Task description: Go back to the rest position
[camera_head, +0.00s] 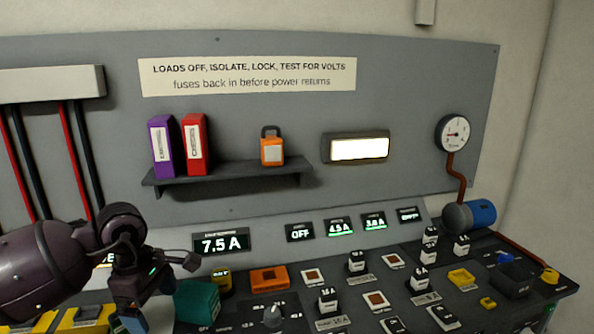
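My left gripper (148,306) hangs at the lower left, pointing down over the console's left part. Two blue-tipped fingers show apart, with nothing clearly held between them. A teal box (197,302) stands just right of it; I cannot tell whether they touch. My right gripper is out of view.
A blue cylinder (481,213) lies at back right. Above, a shelf (228,178) holds two binders and an orange padlock (272,149).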

